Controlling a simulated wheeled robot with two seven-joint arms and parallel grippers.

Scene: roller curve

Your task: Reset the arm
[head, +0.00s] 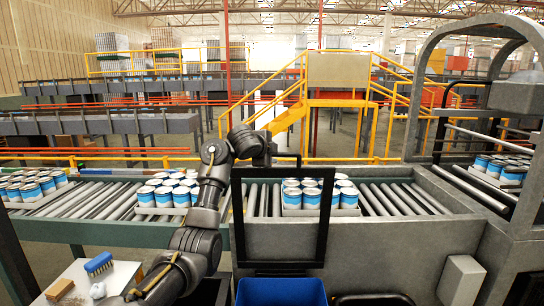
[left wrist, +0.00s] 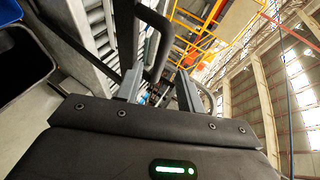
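My left arm rises from the lower left in the head view and bends at the elbow. Its gripper (head: 268,150) is raised above the roller conveyor, beside the top of a black rectangular frame (head: 237,220). In the left wrist view the two fingers of the left gripper (left wrist: 158,90) stand apart with nothing seen held between them. My right arm and right gripper are not in view.
Trays of blue-and-white cans (head: 168,192) (head: 312,196) (head: 35,187) stand on the roller conveyor (head: 385,198); more cans (head: 500,168) are at right. A blue bin (head: 280,292) is at bottom centre. A side table (head: 122,275) holds a blue brush (head: 98,263) and a sponge (head: 59,289).

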